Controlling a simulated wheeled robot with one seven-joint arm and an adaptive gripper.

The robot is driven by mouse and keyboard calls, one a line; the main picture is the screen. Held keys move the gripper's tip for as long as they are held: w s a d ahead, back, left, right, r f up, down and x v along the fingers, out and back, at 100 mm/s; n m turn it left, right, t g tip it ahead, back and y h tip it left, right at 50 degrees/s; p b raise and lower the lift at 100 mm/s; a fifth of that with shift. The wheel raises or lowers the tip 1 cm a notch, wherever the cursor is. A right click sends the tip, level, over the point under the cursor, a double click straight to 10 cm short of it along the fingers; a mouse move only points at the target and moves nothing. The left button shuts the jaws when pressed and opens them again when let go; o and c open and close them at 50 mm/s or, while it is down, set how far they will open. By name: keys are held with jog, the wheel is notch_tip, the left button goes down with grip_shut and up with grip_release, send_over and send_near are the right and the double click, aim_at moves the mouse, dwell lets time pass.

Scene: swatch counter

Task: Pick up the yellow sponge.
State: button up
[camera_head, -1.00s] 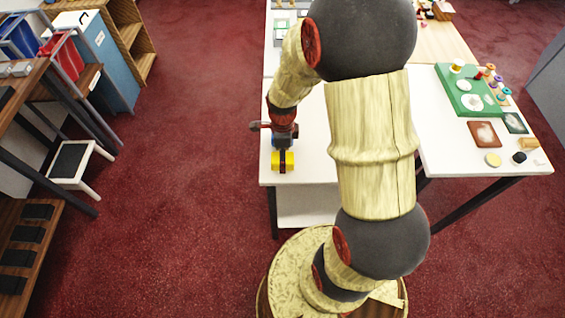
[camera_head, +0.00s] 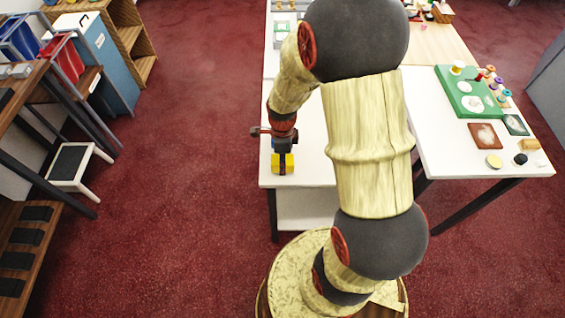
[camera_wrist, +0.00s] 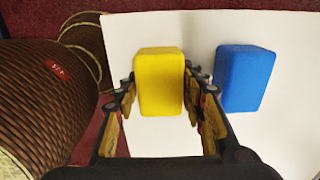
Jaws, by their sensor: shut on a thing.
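The yellow sponge (camera_wrist: 159,84) is a rounded block between the two fingers of my gripper (camera_wrist: 161,98) in the wrist view. The fingers are shut on it, one on each side. In the head view the yellow sponge (camera_head: 283,169) shows beneath my gripper (camera_head: 283,155), over the near left part of the white counter. I cannot tell from these views how far it is above the counter, if at all.
A blue block (camera_wrist: 244,78) stands on the white counter (camera_wrist: 205,28), right of the yellow sponge and apart from it. A side table with a green board (camera_head: 455,88) and small items stands to the right. A low step stool (camera_head: 72,162) is on the red floor at left.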

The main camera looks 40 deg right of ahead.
jog(key=shift+r, duration=0.1)
jog(key=shift+r, duration=0.25)
jog(key=r, duration=0.1)
jog(key=r+p, duration=0.2)
jog(key=shift+d+r, duration=0.2)
jog(key=shift+d, duration=0.1)
jog(key=shift+s+d+r+p, duration=0.55)
jog(key=shift+d+r, duration=0.95)
jog(key=shift+d, duration=0.7)
jog(key=shift+s+d+r+p, duration=0.55)
jog(key=shift+d+r, duration=0.9)
jog(key=shift+d, duration=0.7)
jog(key=shift+s+d+r+p, duration=0.4)
jog(key=shift+d+r+p, duration=0.3)
jog(key=shift+d+r, duration=1.15)
jog(key=shift+d+f, duration=0.35)
jog(key=o, duration=0.3)
jog(key=c, duration=0.4)
